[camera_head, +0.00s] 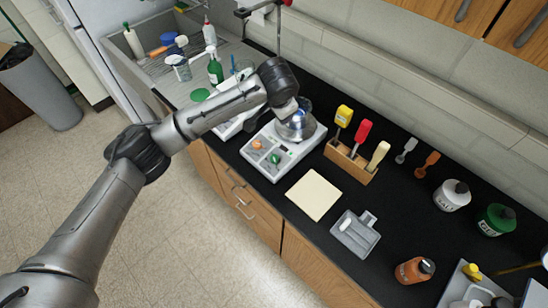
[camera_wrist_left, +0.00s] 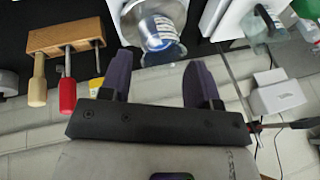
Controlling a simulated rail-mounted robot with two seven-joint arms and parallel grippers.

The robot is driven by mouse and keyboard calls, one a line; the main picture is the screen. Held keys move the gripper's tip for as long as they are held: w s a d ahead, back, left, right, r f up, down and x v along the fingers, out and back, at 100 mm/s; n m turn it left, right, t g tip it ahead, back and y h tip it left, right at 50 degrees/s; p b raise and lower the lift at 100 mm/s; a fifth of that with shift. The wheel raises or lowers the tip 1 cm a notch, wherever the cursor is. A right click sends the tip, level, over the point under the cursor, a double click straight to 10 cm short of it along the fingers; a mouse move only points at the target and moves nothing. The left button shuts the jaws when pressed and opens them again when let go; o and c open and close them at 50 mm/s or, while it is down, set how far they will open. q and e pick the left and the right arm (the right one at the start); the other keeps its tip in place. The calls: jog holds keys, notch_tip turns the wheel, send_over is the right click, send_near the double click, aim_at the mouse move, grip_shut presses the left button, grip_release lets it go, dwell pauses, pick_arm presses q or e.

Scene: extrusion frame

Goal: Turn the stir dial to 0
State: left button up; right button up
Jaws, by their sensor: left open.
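The white hot-plate stirrer (camera_head: 287,161) stands on the black bench. Its front panel carries an orange dial (camera_head: 257,144) and a green dial (camera_head: 275,159); I cannot read their marks or tell which one is the stir dial. A shiny round vessel (camera_head: 296,128) sits on its plate. My left gripper (camera_head: 292,106) is above and behind the vessel, away from both dials. In the left wrist view my left gripper (camera_wrist_left: 160,62) is open, with a clear glass vessel (camera_wrist_left: 160,22) with blue on it beyond the fingers. My right gripper is not in view.
A wooden rack (camera_head: 351,162) with yellow, red and cream handled tools stands right of the stirrer. A cream pad (camera_head: 314,194) and a grey tray (camera_head: 356,233) lie in front. A green bottle (camera_head: 215,70) stands behind left. The bench's front edge is close to the dials.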

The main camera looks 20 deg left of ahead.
aim_at(274, 157)
pick_arm(q)
jog(key=s+f+n+g, duration=0.1)
jog(key=f, duration=0.5)
jog(key=f+n+g+h, duration=0.1)
jog(key=f+n+g, duration=0.1)
jog(key=f, duration=0.5)
jog(key=s+f+n+g+h, duration=0.1)
jog(key=f+n, duration=0.1)
jog(key=f, duration=0.4)
jog(key=shift+s+a+f, duration=0.2)
jog(key=shift+s+f, duration=0.05)
jog(key=shift+s, duration=0.05)
jog(key=c, duration=0.9)
